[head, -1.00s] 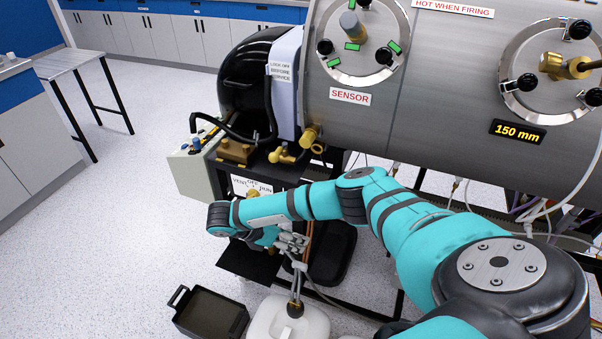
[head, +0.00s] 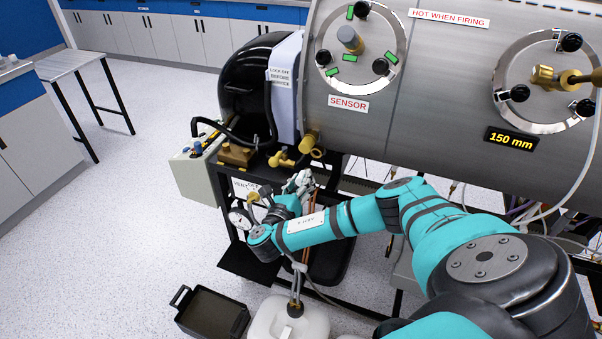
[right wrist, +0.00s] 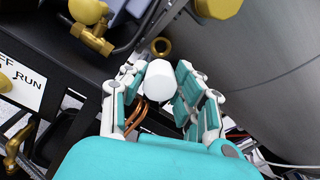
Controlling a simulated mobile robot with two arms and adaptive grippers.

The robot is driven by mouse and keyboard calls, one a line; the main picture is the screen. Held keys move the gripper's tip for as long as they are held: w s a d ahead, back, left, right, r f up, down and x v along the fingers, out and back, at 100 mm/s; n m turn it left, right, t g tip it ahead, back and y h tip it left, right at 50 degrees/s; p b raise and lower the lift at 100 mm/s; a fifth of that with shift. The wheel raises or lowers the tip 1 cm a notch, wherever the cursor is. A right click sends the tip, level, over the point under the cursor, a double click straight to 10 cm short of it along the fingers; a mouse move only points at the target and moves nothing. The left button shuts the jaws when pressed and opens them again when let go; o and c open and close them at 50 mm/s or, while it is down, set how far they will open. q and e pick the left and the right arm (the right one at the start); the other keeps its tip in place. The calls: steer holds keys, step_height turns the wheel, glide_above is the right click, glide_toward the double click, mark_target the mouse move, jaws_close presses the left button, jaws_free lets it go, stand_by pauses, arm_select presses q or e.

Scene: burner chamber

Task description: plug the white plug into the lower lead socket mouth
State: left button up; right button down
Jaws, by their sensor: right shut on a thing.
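My right gripper (head: 299,184) is below the brass fittings at the left end of the steel drum. In the right wrist view my right gripper (right wrist: 160,84) is shut on the white plug (right wrist: 160,80), a short white cylinder between its fingers. A brass ring with a dark opening (right wrist: 163,46), which looks like a lead socket mouth, lies just beyond the plug and apart from it in the picture. The ring also shows in the head view (head: 318,154), below a brass stub (head: 310,140). The plug is hardly discernible in the head view. My left gripper is out of view.
The steel drum (head: 420,110) fills the upper right. Brass valves (head: 282,160) and a black frame edge (right wrist: 60,55) are close to the gripper. A gauge (head: 240,218) is left of it. Below are a white container (head: 285,322) and a black tray (head: 212,313).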

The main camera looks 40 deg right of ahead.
steer(key=shift+r, duration=0.15)
steer(key=shift+a+r+p, duration=0.1)
steer(key=shift+r+p, duration=0.05)
steer(key=shift+p, duration=0.25)
steer(key=shift+b+x, duration=0.35)
steer(key=shift+x, duration=2.6)
steer(key=shift+a+p, duration=0.1)
steer(key=shift+p, duration=0.5)
steer(key=shift+w, duration=0.1)
steer(key=shift+b+x, duration=0.35)
steer(key=shift+x, duration=1.35)
steer(key=c, duration=0.9)
jaws_free()
